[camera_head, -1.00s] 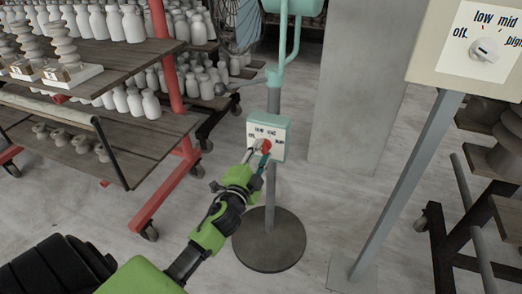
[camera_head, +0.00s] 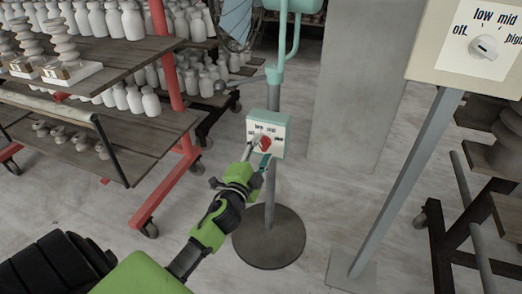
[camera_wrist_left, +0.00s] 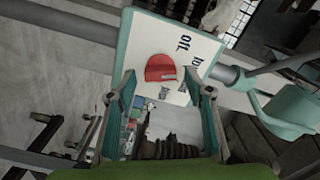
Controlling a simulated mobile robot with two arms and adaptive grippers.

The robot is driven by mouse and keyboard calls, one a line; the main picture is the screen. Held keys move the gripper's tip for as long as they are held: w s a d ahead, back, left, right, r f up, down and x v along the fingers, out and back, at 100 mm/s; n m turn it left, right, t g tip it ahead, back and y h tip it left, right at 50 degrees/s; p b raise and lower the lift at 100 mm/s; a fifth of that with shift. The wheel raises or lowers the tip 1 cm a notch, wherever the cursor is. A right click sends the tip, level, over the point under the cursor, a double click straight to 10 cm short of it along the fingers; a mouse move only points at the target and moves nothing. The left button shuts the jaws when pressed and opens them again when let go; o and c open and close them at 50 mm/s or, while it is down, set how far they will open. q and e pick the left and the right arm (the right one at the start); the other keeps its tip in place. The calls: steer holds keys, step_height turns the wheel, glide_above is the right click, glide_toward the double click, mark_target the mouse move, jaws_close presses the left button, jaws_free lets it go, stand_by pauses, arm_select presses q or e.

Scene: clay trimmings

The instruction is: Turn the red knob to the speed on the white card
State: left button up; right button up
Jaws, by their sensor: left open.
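The red knob (camera_head: 265,143) sits on the white face of a teal control box (camera_head: 281,135) on a pole, with speed words printed above it. In the left wrist view the red knob (camera_wrist_left: 160,67) lies just beyond my fingertips, near the gap between them. My left gripper (camera_head: 257,157) is open in front of the box, with nothing held. Which word the knob points at is too small to tell. The white card (camera_head: 455,58) at upper right shows off, low, mid and high around a white knob (camera_head: 485,47), whose mark I cannot read surely. My right gripper is not in view.
A fan (camera_head: 235,22) stands behind the pole, which rises from a round dark base (camera_head: 269,238). Shelves with white bottles (camera_head: 120,100) stand at left. A grey post (camera_head: 408,185) carries the card. Floor between is clear.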

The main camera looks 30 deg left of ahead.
arm_select(q)
steer(key=v, duration=1.2)
stand_by(0.4)
